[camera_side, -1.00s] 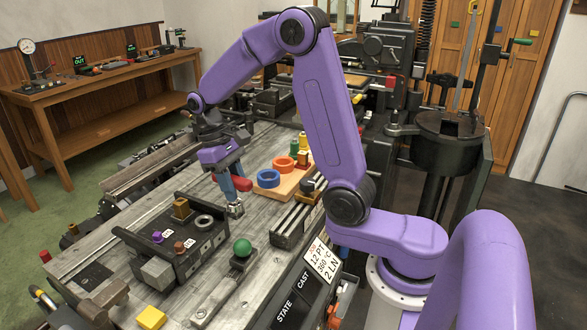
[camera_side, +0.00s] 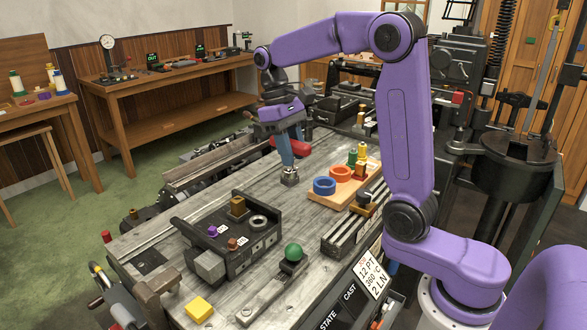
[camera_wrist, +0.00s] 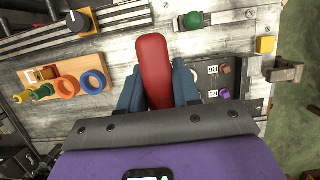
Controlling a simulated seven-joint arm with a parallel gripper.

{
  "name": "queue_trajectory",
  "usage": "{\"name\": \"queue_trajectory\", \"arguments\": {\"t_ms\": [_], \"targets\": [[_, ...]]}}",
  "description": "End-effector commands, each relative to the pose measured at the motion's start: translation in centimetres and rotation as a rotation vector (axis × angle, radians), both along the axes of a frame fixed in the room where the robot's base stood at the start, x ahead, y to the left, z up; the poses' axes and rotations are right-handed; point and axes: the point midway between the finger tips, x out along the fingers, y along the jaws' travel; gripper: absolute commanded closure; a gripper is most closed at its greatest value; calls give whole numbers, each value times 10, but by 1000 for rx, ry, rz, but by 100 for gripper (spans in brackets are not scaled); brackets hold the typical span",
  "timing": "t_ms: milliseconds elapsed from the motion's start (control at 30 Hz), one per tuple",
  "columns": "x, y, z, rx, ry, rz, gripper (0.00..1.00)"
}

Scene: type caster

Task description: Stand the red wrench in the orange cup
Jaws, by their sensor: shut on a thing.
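The red wrench (camera_wrist: 153,70) is between the blue fingers of my gripper (camera_side: 288,160), with its red handle sticking out to one side. In the side view its red part (camera_side: 304,147) shows beside the fingers. A grey metal piece shows at the lower end of the fingers; I cannot tell whether it is wrench or fingertip. The orange cup (camera_side: 340,173) stands on a wooden board to the right of my gripper and is apart from it. It also shows in the wrist view (camera_wrist: 67,86), left of the wrench. No wrench shows in the cup.
A blue cup (camera_side: 324,186) stands beside the orange cup on the board (camera_side: 322,198). Yellow, green and red pieces stand behind them. A dark block fixture (camera_side: 230,240) and a green ball (camera_side: 293,252) are nearer the front. Grey tabletop around the gripper is bare.

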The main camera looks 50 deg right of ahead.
Motion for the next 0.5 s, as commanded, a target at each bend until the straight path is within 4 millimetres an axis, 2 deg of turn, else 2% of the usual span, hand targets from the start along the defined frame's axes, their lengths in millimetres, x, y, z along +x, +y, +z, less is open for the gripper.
{"name": "queue_trajectory", "arguments": {"t_ms": [267, 367, 500], "targets": [[33, -67, 4, 1, -5, -4, 100], [44, -104, 5, 0, -7, -4, 100], [55, -162, 5, -1, -7, -4, 100]]}}
